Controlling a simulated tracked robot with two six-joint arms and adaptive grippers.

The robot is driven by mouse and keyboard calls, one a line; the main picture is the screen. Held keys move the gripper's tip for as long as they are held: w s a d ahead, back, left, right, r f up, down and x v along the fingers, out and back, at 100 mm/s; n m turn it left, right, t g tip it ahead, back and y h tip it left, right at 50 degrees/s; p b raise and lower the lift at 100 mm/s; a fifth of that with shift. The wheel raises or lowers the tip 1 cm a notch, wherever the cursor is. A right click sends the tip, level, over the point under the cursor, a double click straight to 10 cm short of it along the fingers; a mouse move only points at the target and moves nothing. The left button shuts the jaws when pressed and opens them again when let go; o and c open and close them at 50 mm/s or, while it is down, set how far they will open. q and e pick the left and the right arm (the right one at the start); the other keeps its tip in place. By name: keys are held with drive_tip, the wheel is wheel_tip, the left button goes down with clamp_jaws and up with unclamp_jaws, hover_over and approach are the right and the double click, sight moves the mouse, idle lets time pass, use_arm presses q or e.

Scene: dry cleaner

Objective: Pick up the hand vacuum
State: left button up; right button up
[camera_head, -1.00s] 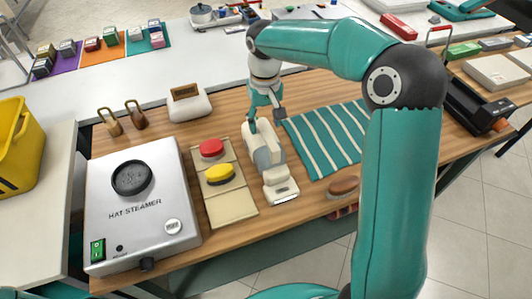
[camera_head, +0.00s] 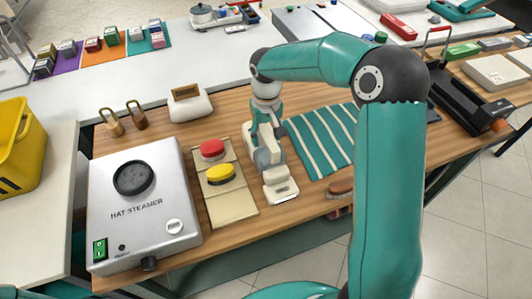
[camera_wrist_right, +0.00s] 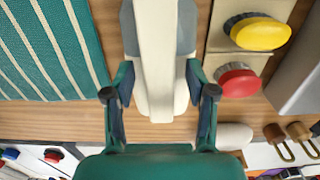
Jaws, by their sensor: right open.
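The hand vacuum (camera_head: 281,188) is white and grey and lies on the wooden table top, between the button panel and the striped cloth. It fills the upper middle of the right wrist view (camera_wrist_right: 157,45). My right gripper (camera_head: 267,137) is low over its rear part. In the right wrist view the open fingers (camera_wrist_right: 160,88) stand one on each side of the white body, with a visible gap at the lower part. Whether the fingertips touch it, I cannot tell. My left gripper is not in view.
A panel with red and yellow buttons (camera_head: 231,205) lies close on the left, beside the hat steamer (camera_head: 138,215). A green striped cloth (camera_head: 325,140) lies on the right. A brown-topped brush (camera_head: 341,187) is near the front edge.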

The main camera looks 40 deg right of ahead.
drive_tip(key=shift+f, duration=0.2)
idle(0.4)
clamp_jaws()
drive_tip(key=shift+r, duration=0.1)
